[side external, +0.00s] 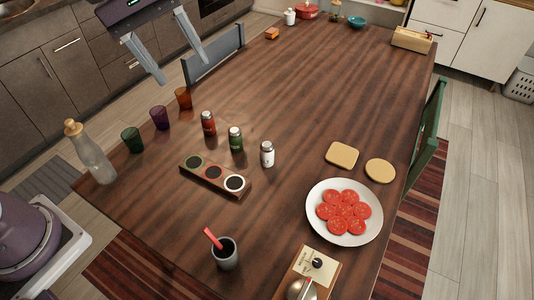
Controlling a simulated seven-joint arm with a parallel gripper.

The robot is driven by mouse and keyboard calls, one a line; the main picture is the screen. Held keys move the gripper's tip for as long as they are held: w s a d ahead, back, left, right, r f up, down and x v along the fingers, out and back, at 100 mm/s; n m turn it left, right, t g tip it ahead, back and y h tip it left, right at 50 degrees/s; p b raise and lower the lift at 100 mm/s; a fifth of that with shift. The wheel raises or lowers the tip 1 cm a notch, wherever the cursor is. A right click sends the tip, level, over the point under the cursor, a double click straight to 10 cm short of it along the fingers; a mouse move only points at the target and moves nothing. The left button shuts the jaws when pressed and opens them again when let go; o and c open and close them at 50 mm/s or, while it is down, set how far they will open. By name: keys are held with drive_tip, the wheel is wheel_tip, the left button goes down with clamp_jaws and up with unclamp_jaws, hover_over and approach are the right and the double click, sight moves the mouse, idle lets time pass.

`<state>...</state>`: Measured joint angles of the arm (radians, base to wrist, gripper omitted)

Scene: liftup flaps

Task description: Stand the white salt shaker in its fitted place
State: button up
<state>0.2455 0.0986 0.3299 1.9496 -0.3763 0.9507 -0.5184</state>
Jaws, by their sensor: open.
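The white salt shaker (267,154) stands upright on the wooden table, behind and to the right of a low wooden holder (216,185). The holder has three round places in a row: a green-ringed one (195,162), a red-ringed one (214,172) and a white-ringed one (235,183). All three look empty. A green shaker (235,139) and a red shaker (208,123) stand upright to the left of the white one. My gripper (178,66) is open and empty at the top left, above the table and well away from the shakers.
Green, purple and orange cups (159,118) and a glass bottle (90,154) line the left edge. A dark cup with a red utensil (225,253) stands in front. A plate of tomato slices (344,238) and bread slices (342,155) lie right. The table's middle is clear.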

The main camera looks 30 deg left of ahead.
drive_tip(key=w+d+f+n+g, duration=0.1)
drive_tip(key=w+d+f+n, duration=0.25)
drive_tip(key=w+f, duration=0.75)
drive_tip(key=n+g+y, duration=0.1)
drive_tip(key=n+y, duration=0.2)
drive_tip(key=n, duration=0.1)
approach(268, 153)
drive_tip(key=shift+w+a+f, duration=0.3)
drive_tip(key=shift+a+f, duration=0.2)
drive_tip(key=shift+a, duration=0.1)
drive_tip(key=shift+w+a+f, duration=0.25)
drive_tip(key=shift+a+f, duration=0.3)
drive_tip(key=shift+a, duration=0.05)
drive_tip(key=shift+n, duration=0.25)
drive_tip(key=f, duration=0.3)
drive_tip(key=d+f, duration=0.1)
drive_tip(key=f, duration=0.6)
drive_tip(key=shift+w+d+f, duration=0.1)
drive_tip(key=shift+w+d, duration=0.1)
drive_tip(key=shift+w, duration=0.2)
clamp_jaws()
